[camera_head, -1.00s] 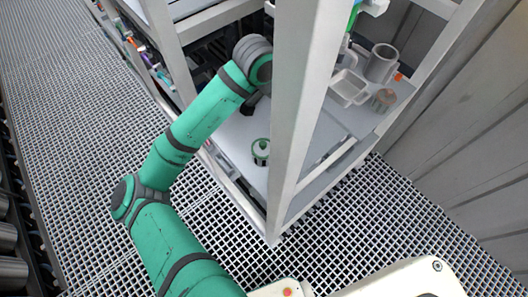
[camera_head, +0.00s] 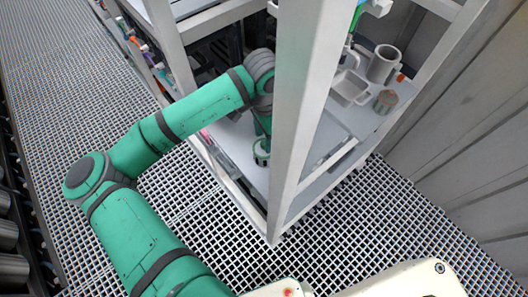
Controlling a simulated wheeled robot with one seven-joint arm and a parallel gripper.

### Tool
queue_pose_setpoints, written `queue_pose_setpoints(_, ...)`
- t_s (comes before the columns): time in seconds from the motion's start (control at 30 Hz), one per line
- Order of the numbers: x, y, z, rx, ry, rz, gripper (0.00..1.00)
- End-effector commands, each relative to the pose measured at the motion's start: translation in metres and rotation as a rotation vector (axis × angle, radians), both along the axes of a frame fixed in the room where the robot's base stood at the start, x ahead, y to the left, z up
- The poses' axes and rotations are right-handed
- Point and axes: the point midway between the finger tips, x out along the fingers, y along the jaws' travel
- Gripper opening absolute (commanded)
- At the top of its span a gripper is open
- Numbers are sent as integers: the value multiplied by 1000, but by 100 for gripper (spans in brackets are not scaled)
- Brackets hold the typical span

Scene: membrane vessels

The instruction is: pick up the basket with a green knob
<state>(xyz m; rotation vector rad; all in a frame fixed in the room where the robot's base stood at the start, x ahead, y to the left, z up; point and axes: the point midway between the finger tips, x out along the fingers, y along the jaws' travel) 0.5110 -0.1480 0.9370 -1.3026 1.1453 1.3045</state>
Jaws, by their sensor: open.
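A small round item with green on it (camera_head: 261,157) stands on the pale lower shelf (camera_head: 246,176), just left of the front post. It looks like the basket with a green knob, but it is too small to be sure. My green arm reaches into the rack from the left, and its wrist bends down behind the post's edge. My gripper (camera_head: 262,138) is at the lower end of the wrist, right over the item. It is open, though its fingers are small and partly hidden. I cannot tell whether they touch the item.
The rack's thick front post (camera_head: 300,120) stands close to the right of my wrist. Right of it on the shelf are a grey mug (camera_head: 383,64), a square grey container (camera_head: 349,88) and a brownish jar (camera_head: 385,101). A panelled wall (camera_head: 460,130) is at right. The grating floor is clear.

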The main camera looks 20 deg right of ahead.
Motion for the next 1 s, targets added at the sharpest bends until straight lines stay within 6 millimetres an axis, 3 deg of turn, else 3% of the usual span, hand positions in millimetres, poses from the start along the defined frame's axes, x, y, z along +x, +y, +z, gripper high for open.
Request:
queue_pose_setpoints(0.13,0,0,-14,0,0,1,42)
queue_pose_setpoints(0.4,0,0,-16,-1,0,0,42)
queue_pose_setpoints(0.57,0,0,-16,-1,0,0,3)
queue_pose_setpoints(0.6,0,0,-16,-1,0,0,0)
queue_pose_setpoints(1.0,0,-1,-12,-1,-1,-1,0)
